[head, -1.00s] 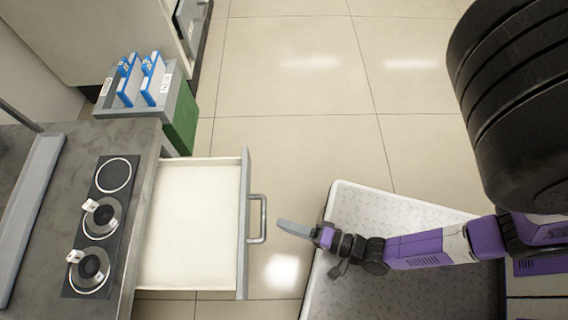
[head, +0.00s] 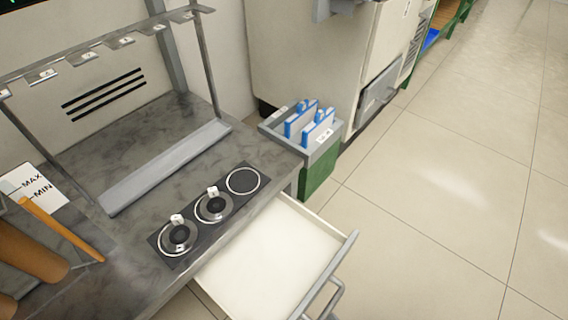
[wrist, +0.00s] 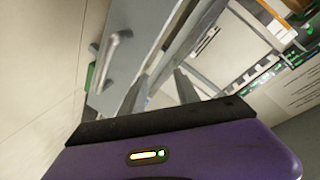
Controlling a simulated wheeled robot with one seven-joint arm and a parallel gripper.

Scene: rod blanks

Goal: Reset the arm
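My gripper (wrist: 160,88) shows in the wrist view, its two grey fingers standing apart with nothing seen between them. My arm and gripper are out of the head view. In the wrist view the gripper is in front of a grey panel with a bar handle (wrist: 118,45), probably the drawer front; I cannot tell the distance.
An open, empty drawer (head: 262,262) juts from the grey bench (head: 125,255). On the bench are a black plate with ring-shaped holders (head: 213,206), a grey tray (head: 165,168) and a hook rack. A bin (head: 322,155) holds blue items. The floor at right is clear.

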